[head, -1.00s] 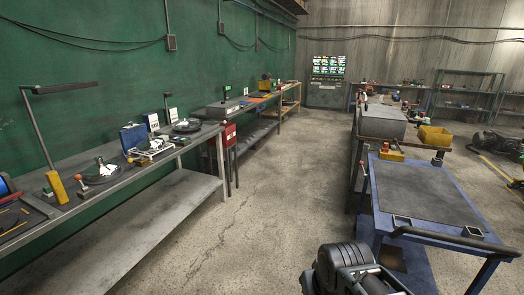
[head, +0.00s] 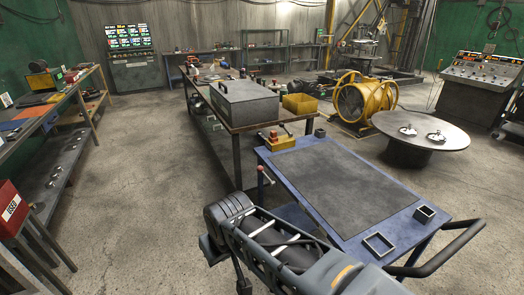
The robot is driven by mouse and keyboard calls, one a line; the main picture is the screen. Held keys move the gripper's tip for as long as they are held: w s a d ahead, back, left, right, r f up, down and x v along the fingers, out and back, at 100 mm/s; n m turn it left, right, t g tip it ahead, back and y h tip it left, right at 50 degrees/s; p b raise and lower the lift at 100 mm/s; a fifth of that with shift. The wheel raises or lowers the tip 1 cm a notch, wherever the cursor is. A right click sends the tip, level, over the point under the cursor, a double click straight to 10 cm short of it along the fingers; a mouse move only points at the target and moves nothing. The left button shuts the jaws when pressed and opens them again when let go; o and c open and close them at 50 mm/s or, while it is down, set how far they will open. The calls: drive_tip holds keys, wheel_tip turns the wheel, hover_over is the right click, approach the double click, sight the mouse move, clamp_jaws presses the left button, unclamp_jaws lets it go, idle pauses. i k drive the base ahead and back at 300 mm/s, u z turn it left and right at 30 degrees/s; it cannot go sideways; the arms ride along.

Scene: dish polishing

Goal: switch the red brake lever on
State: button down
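A lever with a red ball knob (head: 262,168) stands at the left edge of the blue cart (head: 395,222) in the head view. Its thin stem rises near the cart's back left corner. It looks like the red brake lever; its on or off state cannot be told from here. My arm crosses the bottom middle of the view, in front of the cart's near left side. My gripper's fingers do not show.
A yellow box with red knobs (head: 282,142) sits at the cart's back edge. Behind stands a workbench with a grey case (head: 243,101) and a yellow bin (head: 300,103). A round table (head: 420,132) and yellow fan (head: 360,98) stand right. Open floor (head: 150,190) lies left.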

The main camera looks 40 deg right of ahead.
sight(260, 168)
drive_tip(key=z, duration=0.35)
drive_tip(key=i, duration=1.35)
drive_tip(key=z, duration=0.4)
